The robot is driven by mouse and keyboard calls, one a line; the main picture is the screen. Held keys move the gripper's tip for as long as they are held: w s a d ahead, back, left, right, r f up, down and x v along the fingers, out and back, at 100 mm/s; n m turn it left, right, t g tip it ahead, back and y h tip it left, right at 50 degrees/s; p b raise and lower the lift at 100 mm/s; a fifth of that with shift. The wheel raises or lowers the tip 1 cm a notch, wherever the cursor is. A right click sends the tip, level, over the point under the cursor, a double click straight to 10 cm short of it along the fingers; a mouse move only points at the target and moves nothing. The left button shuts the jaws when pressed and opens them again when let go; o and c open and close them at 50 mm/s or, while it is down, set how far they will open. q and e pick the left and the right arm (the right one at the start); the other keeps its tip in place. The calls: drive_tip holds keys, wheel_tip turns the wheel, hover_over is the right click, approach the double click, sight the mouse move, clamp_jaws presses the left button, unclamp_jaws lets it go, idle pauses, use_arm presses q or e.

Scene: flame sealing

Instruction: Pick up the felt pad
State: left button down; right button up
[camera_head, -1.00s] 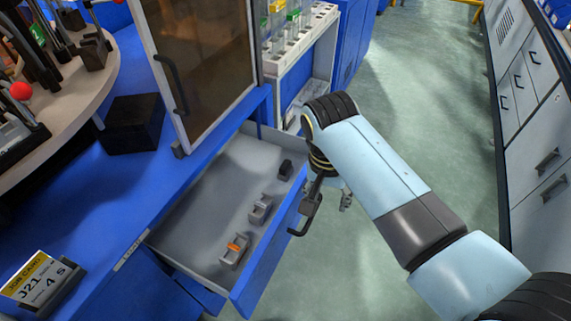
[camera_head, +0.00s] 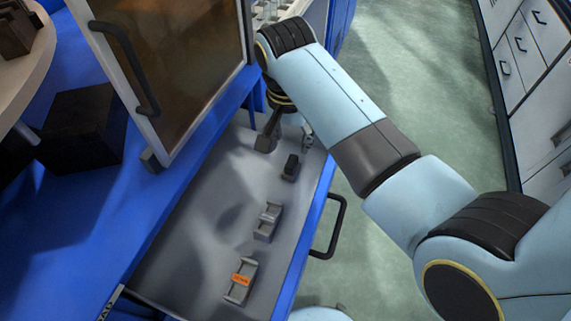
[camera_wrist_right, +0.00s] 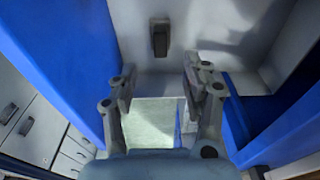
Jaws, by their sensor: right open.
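The felt pad seems to be the small dark block (camera_head: 290,167) lying in the open drawer (camera_head: 190,235), near the drawer's far right end. In the right wrist view, the dark block (camera_wrist_right: 160,40) shows beyond the fingers, near the top centre. My right gripper (camera_head: 286,141) is over the far end of the drawer, close to the block and apart from it. Its fingers are spread and empty; they also show in the right wrist view (camera_wrist_right: 160,85). My left gripper is not in view.
Two grey holders lie in the drawer: one plain (camera_head: 267,221), one with an orange label (camera_head: 241,280). The drawer's dark handle (camera_head: 330,230) sticks out at its front. A framed tinted door (camera_head: 172,55) stands above the drawer's left side. A black box (camera_head: 85,128) is farther left.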

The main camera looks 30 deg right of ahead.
sight(292, 162)
drive_tip(key=f, duration=0.4)
drive_tip(key=shift+d+b, duration=0.2)
drive_tip(key=shift+b, duration=0.2)
drive_tip(key=shift+w+f, duration=0.1)
drive_tip(key=shift+f, duration=0.1)
drive_tip(key=f, duration=0.1)
drive_tip(key=f+b, duration=0.1)
drive_tip(key=f, duration=0.2)
drive_tip(key=shift+w+d+f+b, duration=0.25)
drive_tip(key=shift+w+f+b, duration=0.05)
drive_tip(key=shift+b, duration=0.05)
drive_tip(key=shift+f, duration=0.2)
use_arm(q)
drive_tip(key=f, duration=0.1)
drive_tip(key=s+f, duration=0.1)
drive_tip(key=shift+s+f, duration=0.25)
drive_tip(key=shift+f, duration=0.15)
use_arm(e)
clamp_jaws()
